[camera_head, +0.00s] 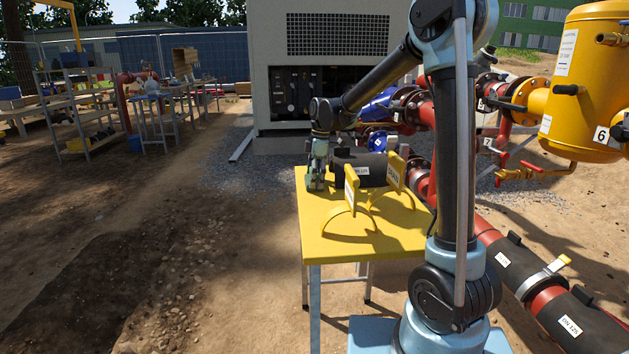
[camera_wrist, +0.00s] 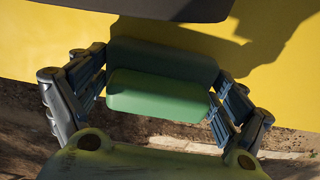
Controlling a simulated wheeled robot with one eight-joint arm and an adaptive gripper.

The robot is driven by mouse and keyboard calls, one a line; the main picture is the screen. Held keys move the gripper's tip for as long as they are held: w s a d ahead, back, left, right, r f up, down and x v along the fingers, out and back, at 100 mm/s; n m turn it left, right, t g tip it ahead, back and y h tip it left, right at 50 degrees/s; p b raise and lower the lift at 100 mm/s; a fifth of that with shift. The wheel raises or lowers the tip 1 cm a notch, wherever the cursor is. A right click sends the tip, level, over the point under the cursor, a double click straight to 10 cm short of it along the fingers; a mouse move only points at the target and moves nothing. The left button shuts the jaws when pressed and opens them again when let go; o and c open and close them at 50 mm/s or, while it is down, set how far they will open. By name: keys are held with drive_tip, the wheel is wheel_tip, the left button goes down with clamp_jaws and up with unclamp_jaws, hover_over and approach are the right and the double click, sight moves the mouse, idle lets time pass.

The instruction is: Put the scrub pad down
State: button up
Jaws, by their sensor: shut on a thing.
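The scrub pad (camera_wrist: 150,95) is a green block with a lighter front part and a darker part behind it. It sits between the fingers of my gripper (camera_wrist: 162,78) in the wrist view, with a finger against each end. My gripper (camera_head: 316,182) points down over the far left corner of the yellow table (camera_head: 325,246) in the head view. The pad cannot be made out there. In the wrist view the yellow tabletop (camera_wrist: 50,40) lies behind the pad, and its edge passes behind the pad. I cannot tell whether the pad touches the tabletop.
A black labelled cylinder (camera_head: 372,170) lies on the table right of my gripper. Two yellow upright pieces (camera_head: 352,190) with curved parts stand nearer. The front left of the tabletop is clear. Red pipes (camera_head: 490,238) run along the right side.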

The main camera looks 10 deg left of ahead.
drive_tip(key=o, duration=0.9)
drive_tip(key=shift+o, duration=0.2)
wheel_tip(320, 180, up, 12)
drive_tip(key=d, duration=0.1)
drive_tip(key=shift+w+d, duration=0.2)
